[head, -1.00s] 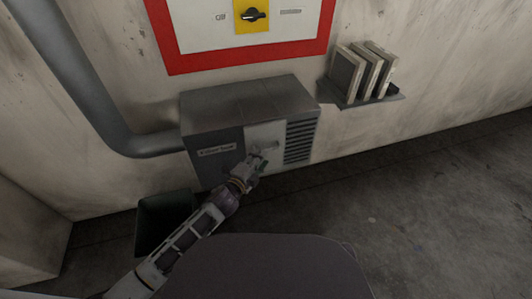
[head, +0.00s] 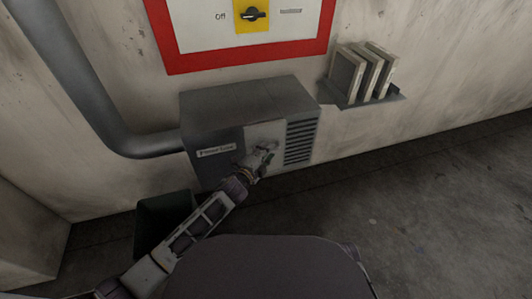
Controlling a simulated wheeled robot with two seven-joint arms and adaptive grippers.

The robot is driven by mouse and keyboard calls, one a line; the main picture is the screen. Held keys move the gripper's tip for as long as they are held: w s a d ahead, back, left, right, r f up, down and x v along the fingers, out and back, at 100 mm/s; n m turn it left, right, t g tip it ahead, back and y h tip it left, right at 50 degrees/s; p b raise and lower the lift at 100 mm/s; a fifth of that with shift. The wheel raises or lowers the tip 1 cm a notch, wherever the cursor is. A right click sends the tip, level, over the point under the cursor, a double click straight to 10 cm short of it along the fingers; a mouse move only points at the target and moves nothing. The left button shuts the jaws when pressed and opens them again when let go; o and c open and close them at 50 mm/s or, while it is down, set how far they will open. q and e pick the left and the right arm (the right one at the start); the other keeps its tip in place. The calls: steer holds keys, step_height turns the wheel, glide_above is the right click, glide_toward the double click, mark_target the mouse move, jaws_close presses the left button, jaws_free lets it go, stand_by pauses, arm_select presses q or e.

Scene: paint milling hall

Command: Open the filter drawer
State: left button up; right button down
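The filter drawer (head: 262,132) is the light grey front panel on a dark grey metal box (head: 245,98) against the wall. It sits between a label plate and black vent slats, and looks flush with the box front. My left gripper (head: 268,149) is at the middle of this panel, at or very near its surface. The gripper and wrist hide the panel's lower part and any handle there. The fingers are too small to tell whether they are open or shut. My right gripper is not in view.
A grey pipe (head: 92,100) runs into the box's left side. A dark bin (head: 160,222) stands on the floor below left. A wall shelf (head: 372,100) with several filter-like panels (head: 362,72) is to the right. A red-framed switch panel (head: 200,35) hangs above. Floor at right is clear.

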arm_select(q)
jaws_close()
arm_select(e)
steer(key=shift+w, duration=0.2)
arm_select(q)
steer(key=shift+s, duration=0.1)
